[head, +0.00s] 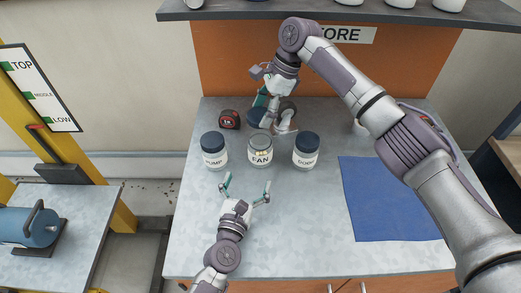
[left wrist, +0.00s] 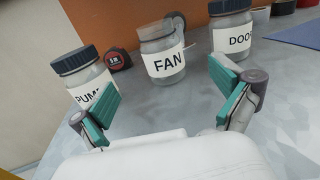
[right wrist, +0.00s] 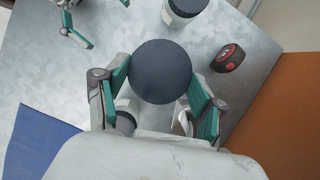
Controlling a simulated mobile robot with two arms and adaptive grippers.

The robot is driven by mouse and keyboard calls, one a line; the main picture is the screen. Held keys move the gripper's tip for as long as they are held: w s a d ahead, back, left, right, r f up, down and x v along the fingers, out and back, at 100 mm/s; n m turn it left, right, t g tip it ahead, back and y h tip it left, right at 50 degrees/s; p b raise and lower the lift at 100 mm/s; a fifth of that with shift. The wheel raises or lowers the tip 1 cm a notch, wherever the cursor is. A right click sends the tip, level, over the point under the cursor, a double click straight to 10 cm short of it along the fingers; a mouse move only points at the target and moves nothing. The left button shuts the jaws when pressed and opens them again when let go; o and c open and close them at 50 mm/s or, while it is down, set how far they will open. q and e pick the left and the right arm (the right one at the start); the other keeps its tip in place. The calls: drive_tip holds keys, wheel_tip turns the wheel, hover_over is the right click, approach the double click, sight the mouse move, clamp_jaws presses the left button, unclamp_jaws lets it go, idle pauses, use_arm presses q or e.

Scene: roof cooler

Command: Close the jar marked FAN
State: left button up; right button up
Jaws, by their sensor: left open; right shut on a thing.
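The FAN jar (head: 260,152) stands upright on the grey bench between two lidded jars. Its top shows no dark lid, and its label faces me in the left wrist view (left wrist: 164,62).
The PUMP jar (head: 214,150) stands left of the FAN jar and the DOOR jar (head: 306,151) right, both with dark lids. A red tape measure (head: 229,119) lies behind the PUMP jar. A blue mat (head: 390,200) covers the right side. The front bench is clear.

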use_arm(q)
drive_tip(key=shift+w+d+f, duration=0.1)
drive_tip(key=shift+w+d, duration=0.05)
drive_tip(key=shift+w, duration=0.4)
use_arm(e)
drive_tip(key=shift+w+d+f, duration=0.1)
drive_tip(key=shift+w+f, duration=0.05)
drive_tip(key=shift+w, duration=0.05)
use_arm(q)
drive_tip(key=x, duration=1.1)
drive_tip(key=shift+w, duration=0.2)
drive_tip(key=c, duration=1.7)
use_arm(e)
hover_over(263, 132)
drive_tip(key=s, duration=0.2)
drive_tip(key=shift+s+f, duration=0.15)
drive_tip(key=shift+f, duration=2.3)
drive_tip(key=shift+f, duration=0.9)
drive_tip(key=shift+f, duration=0.55)
